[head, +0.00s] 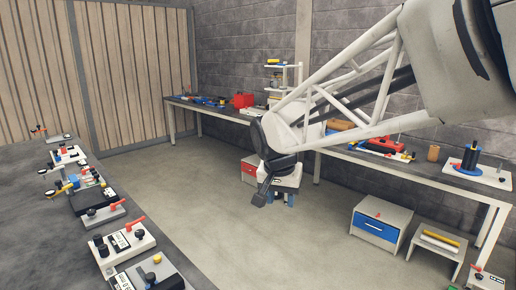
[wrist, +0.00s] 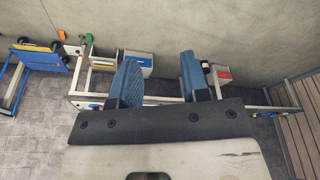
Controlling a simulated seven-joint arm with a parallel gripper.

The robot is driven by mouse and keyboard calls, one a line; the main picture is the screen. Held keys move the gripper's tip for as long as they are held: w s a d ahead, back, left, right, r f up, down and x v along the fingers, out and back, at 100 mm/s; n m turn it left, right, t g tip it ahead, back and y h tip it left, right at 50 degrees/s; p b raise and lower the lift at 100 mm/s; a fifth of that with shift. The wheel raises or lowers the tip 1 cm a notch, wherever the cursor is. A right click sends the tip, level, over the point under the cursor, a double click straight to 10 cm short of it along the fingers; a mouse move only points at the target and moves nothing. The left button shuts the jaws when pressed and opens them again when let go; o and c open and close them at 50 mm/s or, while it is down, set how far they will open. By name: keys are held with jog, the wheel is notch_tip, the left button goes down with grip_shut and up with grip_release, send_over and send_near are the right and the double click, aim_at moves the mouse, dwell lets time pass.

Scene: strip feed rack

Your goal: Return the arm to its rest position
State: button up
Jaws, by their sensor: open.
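My gripper (head: 279,199) hangs low in the middle of the head view, over open floor in front of the long bench. My white lattice arm reaches down to it from the upper right. In the wrist view, the two blue-padded fingers of my gripper (wrist: 160,78) stand well apart, with nothing between them. In the head view the fingers are small and partly hidden by a dark arm link.
The dark bench (head: 40,215) at left holds several devices. A blue-drawer cabinet (head: 379,228) and a low stand (head: 437,236) are on the floor at right. The middle floor is clear.

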jog(key=s+d+f+n, duration=0.1)
jog(key=s+d+f, duration=0.2)
jog(key=s, duration=0.9)
jog(key=s+d+f+n, duration=0.2)
jog(key=s+d+f, duration=0.1)
jog(key=s+d, duration=0.7)
jog(key=shift+s+y, duration=0.4)
jog(key=shift+s, duration=1.35)
